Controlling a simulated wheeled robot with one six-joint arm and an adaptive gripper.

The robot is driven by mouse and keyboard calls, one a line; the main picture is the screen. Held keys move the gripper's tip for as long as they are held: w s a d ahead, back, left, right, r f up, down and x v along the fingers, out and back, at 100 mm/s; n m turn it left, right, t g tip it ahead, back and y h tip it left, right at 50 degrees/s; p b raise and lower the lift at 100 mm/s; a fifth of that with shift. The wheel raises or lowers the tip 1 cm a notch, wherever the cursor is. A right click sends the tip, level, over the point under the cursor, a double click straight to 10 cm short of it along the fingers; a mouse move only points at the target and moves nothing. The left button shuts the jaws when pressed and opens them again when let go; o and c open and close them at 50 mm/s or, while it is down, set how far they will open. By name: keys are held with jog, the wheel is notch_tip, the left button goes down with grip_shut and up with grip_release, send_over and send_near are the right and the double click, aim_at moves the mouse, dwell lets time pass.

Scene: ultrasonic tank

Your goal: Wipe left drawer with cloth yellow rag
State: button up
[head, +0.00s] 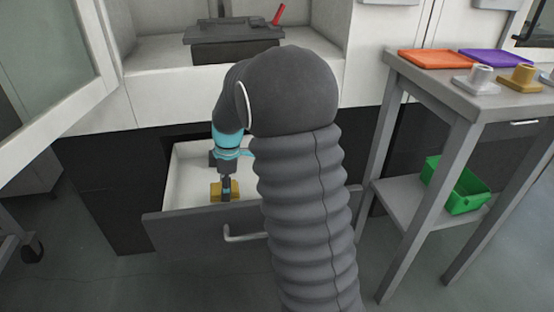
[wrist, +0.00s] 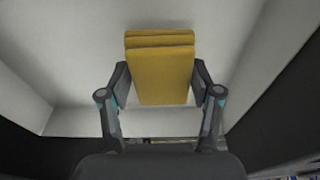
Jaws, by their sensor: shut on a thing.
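The yellow rag (wrist: 162,75) is a folded cloth held between the two fingers of my gripper (wrist: 161,88) in the wrist view. In the head view the rag (head: 216,192) is low inside the open drawer (head: 170,227), with my gripper (head: 226,186) above it. The drawer is pulled out, with a grey front and a pale interior. The drawer floor (wrist: 60,60) fills the wrist view behind the rag. I cannot tell whether the rag touches the floor. My arm hides the drawer's right part.
A grey side table (head: 440,90) stands at the right, with an orange tray (head: 432,59), a purple tray (head: 494,58) and a green bin (head: 455,187) on its lower shelf. A dark tank (head: 235,40) sits above the drawer. An open cabinet door (head: 50,60) juts in at the left.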

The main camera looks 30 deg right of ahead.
jog(key=shift+r+p, duration=0.75)
jog(key=shift+r, duration=0.8)
jog(key=shift+d, duration=0.1)
